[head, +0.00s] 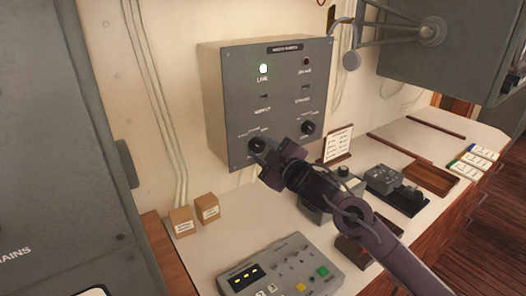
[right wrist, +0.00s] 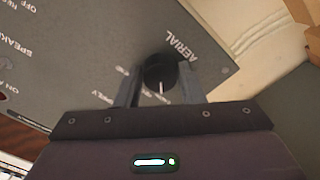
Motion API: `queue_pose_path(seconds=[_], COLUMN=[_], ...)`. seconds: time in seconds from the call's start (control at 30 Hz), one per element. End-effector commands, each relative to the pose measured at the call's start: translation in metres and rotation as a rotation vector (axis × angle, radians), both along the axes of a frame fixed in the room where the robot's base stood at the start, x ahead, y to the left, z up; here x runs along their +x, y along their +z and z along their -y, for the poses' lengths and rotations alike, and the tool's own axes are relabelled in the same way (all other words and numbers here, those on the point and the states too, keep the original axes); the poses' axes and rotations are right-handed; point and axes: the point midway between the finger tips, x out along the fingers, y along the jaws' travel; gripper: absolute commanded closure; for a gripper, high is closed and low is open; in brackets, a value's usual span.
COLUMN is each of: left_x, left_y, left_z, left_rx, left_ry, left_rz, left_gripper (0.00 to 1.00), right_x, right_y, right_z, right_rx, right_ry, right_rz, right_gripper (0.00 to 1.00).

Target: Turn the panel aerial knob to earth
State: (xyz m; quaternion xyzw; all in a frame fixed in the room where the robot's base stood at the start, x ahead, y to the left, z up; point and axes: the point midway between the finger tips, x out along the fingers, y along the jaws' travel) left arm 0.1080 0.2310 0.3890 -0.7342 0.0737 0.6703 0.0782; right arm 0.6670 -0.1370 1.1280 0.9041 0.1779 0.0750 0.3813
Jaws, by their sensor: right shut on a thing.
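The grey panel (head: 285,80) is on the cream wall, with a lit green lamp over "LIVE" and two dark round knobs low on its face. The aerial knob (head: 256,144) is the lower left one. It also shows in the right wrist view (right wrist: 158,70), beside the word "AERIAL", with a white pointer line towards my gripper's palm. My right gripper (head: 264,152) is at this knob, its fingers on either side, shut on it. The earth mark cannot be read here. My left gripper is not in view.
The other knob (head: 308,128) is close to the right of my gripper. Below, the desk holds two small boxes (head: 181,221), a grey console (head: 280,270) with lit buttons, a telegraph key (head: 408,196) and a wooden tray (head: 430,178). A lamp arm (head: 390,35) juts out at upper right.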

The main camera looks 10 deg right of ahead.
Motion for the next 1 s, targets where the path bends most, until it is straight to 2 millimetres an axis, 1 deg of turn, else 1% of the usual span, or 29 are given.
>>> queue_pose_path(seconds=[0.3,0.33,0.47,0.5,0.8,0.87,1.0], left_x=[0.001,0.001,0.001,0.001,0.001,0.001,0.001], left_y=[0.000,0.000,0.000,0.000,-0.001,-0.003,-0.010], left_z=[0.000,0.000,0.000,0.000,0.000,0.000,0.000], left_rx=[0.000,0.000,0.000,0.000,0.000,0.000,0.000], left_ry=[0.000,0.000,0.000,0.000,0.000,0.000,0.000], left_rz=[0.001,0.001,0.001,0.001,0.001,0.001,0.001], left_gripper=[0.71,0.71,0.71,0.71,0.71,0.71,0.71], right_x=[0.000,0.000,0.000,0.000,-0.003,-0.008,-0.029], right_y=[-0.001,-0.001,-0.001,-0.001,-0.001,-0.002,-0.004], right_z=[-0.001,-0.001,-0.001,0.000,0.001,0.004,0.012], right_rx=[-0.005,-0.005,-0.005,-0.004,-0.003,-0.004,-0.006], right_ry=[0.002,0.002,0.001,0.002,0.000,0.000,0.000], right_rz=[-0.002,-0.002,-0.001,-0.001,0.000,0.002,-0.001], right_gripper=[0.88,0.62,0.45,0.43,0.43,0.43,0.43])
